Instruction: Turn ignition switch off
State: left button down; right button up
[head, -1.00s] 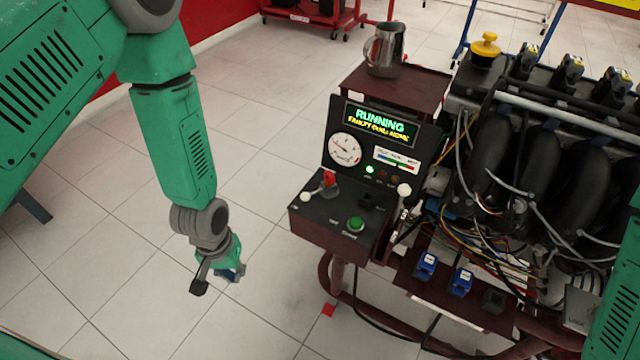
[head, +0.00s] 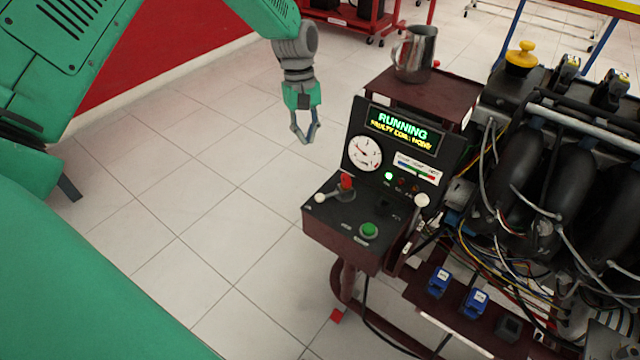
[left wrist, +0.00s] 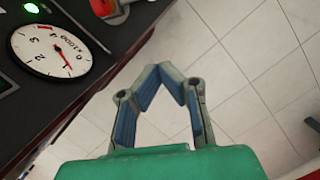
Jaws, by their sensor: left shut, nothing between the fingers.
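The control panel (head: 340,222) of the engine trainer has a switch with a red knob (head: 346,181) and a lever ending in a white ball (head: 320,198), pointing left; this looks like the ignition switch. The display (head: 402,127) reads RUNNING with a fault line below. My left gripper (head: 308,141) hangs in the air to the left of the display housing, above and behind the switch, apart from it. In the left wrist view its fingertips (left wrist: 172,68) meet, with nothing between them. Part of the red-and-grey switch (left wrist: 105,8) shows at that view's top edge. My right gripper is not visible.
A green button (head: 369,230) sits right of the switch. A white-tipped lever (head: 421,200) stands at the panel's right side. A metal pitcher (head: 414,54) stands on the shelf behind the display. The engine with its wiring fills the right. Open tiled floor lies to the left.

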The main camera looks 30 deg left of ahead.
aim_at(316, 193)
pick_arm(q)
jog(key=shift+s+d+f+b, duration=0.35)
jog(key=shift+s+d+f, duration=0.4)
jog(key=shift+f, duration=0.9)
jog(key=shift+s+d+f+b, duration=0.3)
jog(key=shift+s+d+f, duration=0.45)
jog(key=shift+f, duration=0.95)
jog(key=shift+s+d+f+b, duration=0.4)
jog(key=shift+d+f, duration=0.65)
jog(key=shift+f, duration=0.6)
